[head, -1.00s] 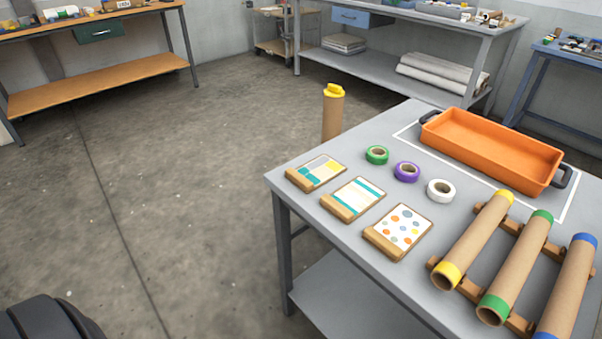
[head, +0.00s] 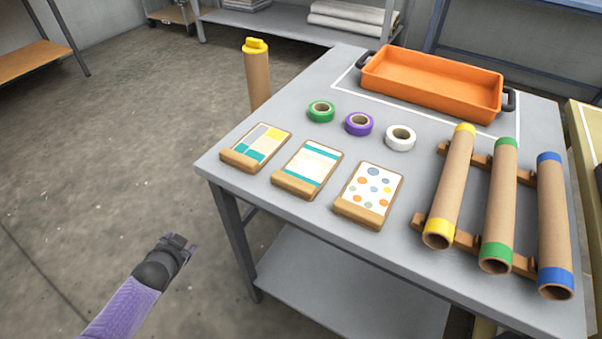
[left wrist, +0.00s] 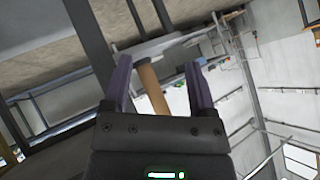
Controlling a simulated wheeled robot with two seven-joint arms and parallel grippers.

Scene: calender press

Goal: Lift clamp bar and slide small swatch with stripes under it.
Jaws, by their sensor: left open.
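Three small swatches on wooden boards lie in a row on the grey table (head: 300,210). The swatch with stripes (head: 308,165), white with teal bands, is in the middle. The colour-block swatch (head: 258,144) is at its left and the dotted swatch (head: 371,190) at its right. Each board has a wooden bar across its near end; I cannot tell if one is the clamp bar. My left gripper (head: 176,243) is in front of the table's left edge, low and apart from the swatches. It is open and empty in the left wrist view (left wrist: 160,80). My right gripper is not in view.
Green (head: 321,111), purple (head: 359,124) and white (head: 400,138) tape rolls stand behind the swatches. An orange tray (head: 430,85) is at the back. Three cardboard tubes (head: 500,205) lie on a wooden rack at the right. A yellow-capped tube (head: 257,80) stands beyond the left edge.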

